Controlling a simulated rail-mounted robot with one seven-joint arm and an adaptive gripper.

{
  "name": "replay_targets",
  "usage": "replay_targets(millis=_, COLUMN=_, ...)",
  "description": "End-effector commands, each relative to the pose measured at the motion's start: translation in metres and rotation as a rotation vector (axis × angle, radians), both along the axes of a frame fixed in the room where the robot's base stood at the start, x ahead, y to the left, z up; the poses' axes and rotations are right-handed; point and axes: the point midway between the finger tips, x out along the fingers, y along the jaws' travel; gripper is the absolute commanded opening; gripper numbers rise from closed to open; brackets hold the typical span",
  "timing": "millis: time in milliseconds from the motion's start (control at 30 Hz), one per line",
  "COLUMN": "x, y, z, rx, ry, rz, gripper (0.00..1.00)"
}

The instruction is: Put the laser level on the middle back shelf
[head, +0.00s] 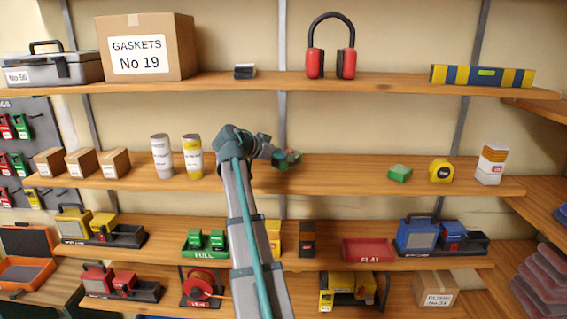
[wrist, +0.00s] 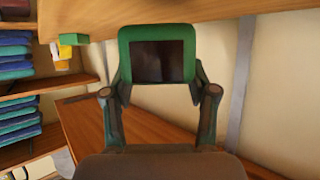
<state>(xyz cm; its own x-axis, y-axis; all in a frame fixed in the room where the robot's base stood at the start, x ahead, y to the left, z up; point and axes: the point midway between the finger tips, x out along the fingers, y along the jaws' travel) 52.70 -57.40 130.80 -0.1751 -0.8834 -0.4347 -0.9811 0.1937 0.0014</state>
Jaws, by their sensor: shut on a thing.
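My gripper (head: 279,157) is shut on a green box with a dark window, which looks like the laser level (wrist: 162,60). In the head view the green box is small and partly hidden by the fingers, and I cannot tell whether it touches the shelf. It is at the middle back shelf (head: 335,178), in the open stretch between the cans and a green block. In the wrist view the box sits between both fingers.
On the same shelf stand small cartons (head: 115,162), a white can (head: 161,157) and a yellow-and-white can (head: 192,156) left of my arm. A green block (head: 400,173), a tape measure (head: 440,170) and an orange-white box (head: 490,165) stand right. The shelf above (head: 330,84) holds red earmuffs (head: 331,62).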

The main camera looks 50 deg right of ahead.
Motion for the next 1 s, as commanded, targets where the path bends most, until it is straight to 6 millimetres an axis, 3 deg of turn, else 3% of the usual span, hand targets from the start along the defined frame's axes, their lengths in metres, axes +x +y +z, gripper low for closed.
replay_targets(millis=367, x=-0.001, y=-0.006, z=-0.036, rx=-0.001, ry=0.002, rz=0.002, gripper=0.0)
replay_targets(millis=733, x=-0.001, y=-0.006, z=-0.04, rx=-0.002, ry=0.0, rz=0.001, gripper=0.0)
replay_targets(millis=767, x=-0.001, y=-0.006, z=-0.04, rx=0.0, ry=0.0, rz=0.001, gripper=0.63)
replay_targets(millis=900, x=-0.001, y=-0.006, z=-0.04, rx=0.0, ry=0.001, rz=0.0, gripper=0.83)
replay_targets(millis=1000, x=-0.001, y=-0.006, z=-0.039, rx=0.0, ry=0.001, rz=0.0, gripper=0.83)
